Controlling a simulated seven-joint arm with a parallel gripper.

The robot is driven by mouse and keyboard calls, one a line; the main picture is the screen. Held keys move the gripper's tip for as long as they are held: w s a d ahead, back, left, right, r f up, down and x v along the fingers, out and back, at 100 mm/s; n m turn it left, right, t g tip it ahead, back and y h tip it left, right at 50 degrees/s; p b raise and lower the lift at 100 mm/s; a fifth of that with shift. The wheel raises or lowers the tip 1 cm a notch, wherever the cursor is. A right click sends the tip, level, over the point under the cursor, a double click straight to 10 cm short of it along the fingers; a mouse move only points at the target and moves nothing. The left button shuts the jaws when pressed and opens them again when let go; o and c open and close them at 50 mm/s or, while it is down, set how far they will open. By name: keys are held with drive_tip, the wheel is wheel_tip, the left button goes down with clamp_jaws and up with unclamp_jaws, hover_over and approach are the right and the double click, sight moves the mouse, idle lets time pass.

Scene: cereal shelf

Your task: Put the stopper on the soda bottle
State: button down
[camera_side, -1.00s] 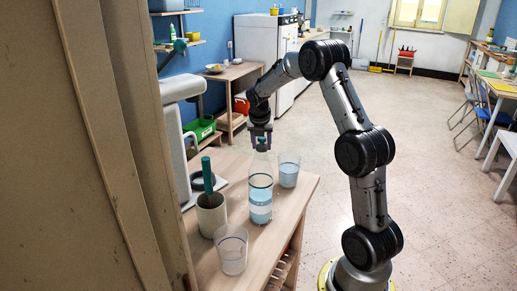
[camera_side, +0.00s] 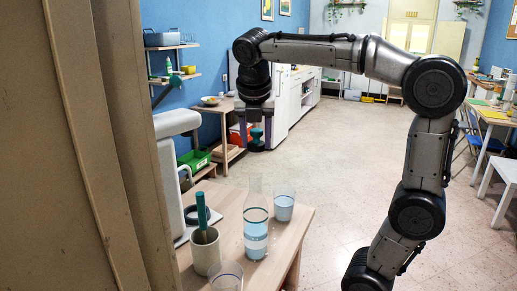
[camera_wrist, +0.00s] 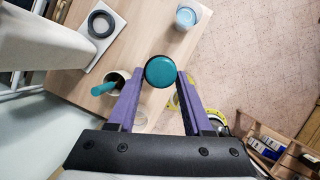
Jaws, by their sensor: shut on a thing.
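The soda bottle (camera_side: 256,235) stands upright on the wooden table. It is clear, with dark bands and pale blue liquid, and its neck is bare. My gripper (camera_side: 256,143) points down above the bottle, with a clear gap between them. It is shut on the teal, dark-rimmed stopper (camera_side: 257,133). In the wrist view the round teal top of the stopper (camera_wrist: 160,72) sits between the purple fingertips. The bottle is not clearly visible there; the stopper and fingers may hide it.
A cup of blue liquid (camera_side: 284,207) stands right of the bottle. A pale holder (camera_side: 206,256) with a green-handled tool stands to its left, and a clear glass (camera_side: 227,277) in front. A white appliance (camera_side: 177,123) stands at the table's left. The air around my gripper is free.

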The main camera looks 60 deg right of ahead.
sight(256, 175)
drive_tip(key=shift+a+f, duration=0.2)
drive_tip(key=shift+f, duration=2.95)
drive_tip(key=shift+f, duration=0.2)
drive_tip(key=shift+c, duration=1.2)
unclamp_jaws()
drive_tip(key=shift+o, duration=0.3)
drive_tip(key=shift+o, duration=0.9)
